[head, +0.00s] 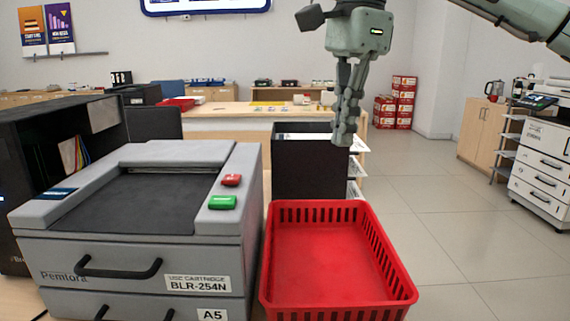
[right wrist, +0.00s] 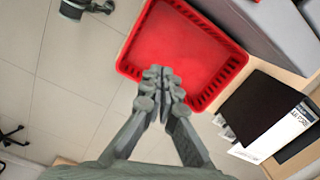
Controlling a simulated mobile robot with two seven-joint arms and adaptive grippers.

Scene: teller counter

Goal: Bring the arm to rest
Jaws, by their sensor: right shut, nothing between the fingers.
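My right gripper (head: 345,138) hangs from the top of the head view with its fingers pointing down. It is shut and empty, with its fingertips together. It is above and behind the red basket (head: 390,262), in front of the black box (head: 300,178). In the right wrist view the shut fingertips (right wrist: 160,76) overlap the near part of the empty red basket (right wrist: 185,40), and nothing is between them. Part of my right arm (head: 515,18) crosses the top right corner of the head view. My left gripper does not show.
A grey printer (head: 135,225) with green and red buttons stands left of the basket. A dark shelf unit (head: 40,170) is at far left. Behind are a wooden counter (head: 215,112) and stacked red boxes (head: 404,85). Open tiled floor (head: 470,235) lies to the right.

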